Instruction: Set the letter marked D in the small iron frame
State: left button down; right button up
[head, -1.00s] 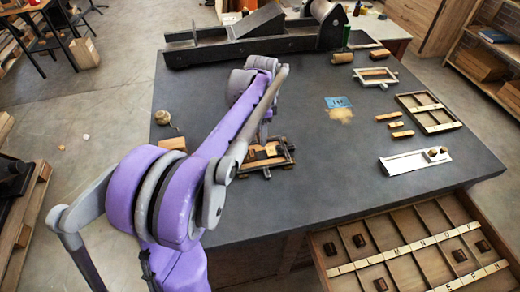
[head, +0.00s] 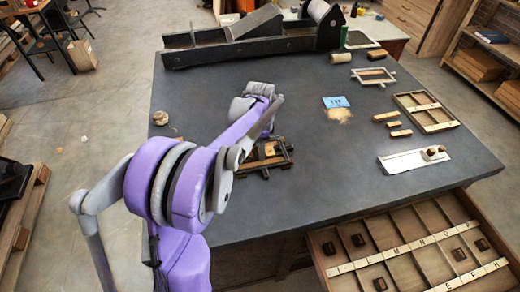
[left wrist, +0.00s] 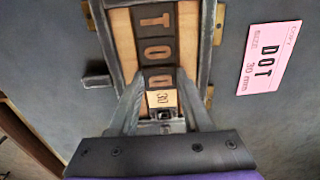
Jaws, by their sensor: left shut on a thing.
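The small iron frame (head: 277,163) lies on the dark bench near its front edge, partly hidden by my left arm. In the left wrist view its dark bars (left wrist: 207,45) enclose wooden strips and a column of dark letter faces: T (left wrist: 155,20), O (left wrist: 157,50) and the partly hidden letter D (left wrist: 160,77). My left gripper (left wrist: 161,92) reaches over the near end of the column, its fingers on either side of the D piece, whose pale side reads 30. The gripper is shut on it. Whether it touches the frame's bottom is hidden. My right gripper is out of view.
A pink card (left wrist: 268,58) reading DOT, 30 mm, lies beside the frame. An open letter drawer (head: 410,240) juts out in front.

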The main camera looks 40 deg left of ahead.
pick_arm(q)
jog(key=shift+s+d+f+b, duration=0.2)
jog(key=shift+s+f+b, duration=0.1)
jog(key=shift+f, duration=0.4)
jog(key=shift+c, duration=1.8)
grip_release()
jog(key=shift+f, duration=0.1)
jog(key=shift+r+p, duration=0.3)
jog(key=shift+r, duration=0.15)
notch_tip(320, 180, up, 12)
jog(key=p, duration=0.1)
jog(key=s+d+f+n+t, duration=0.2)
jog(key=s+d, duration=0.3)
jog(key=d, duration=0.1)
jog(key=s+d+f+n+t, duration=0.2)
jog(key=s+d+f+n, duration=0.1)
jog(key=s+d, duration=0.3)
jog(key=s+d+f+n+t, duration=0.1)
jog(key=s+d+f+n, duration=0.1)
jog(key=s+d, duration=0.3)
jog(key=shift+s+d+f+n+t, duration=0.2)
jog(key=shift+d+f+n+t, duration=0.25)
jog(key=shift+f, duration=0.25)
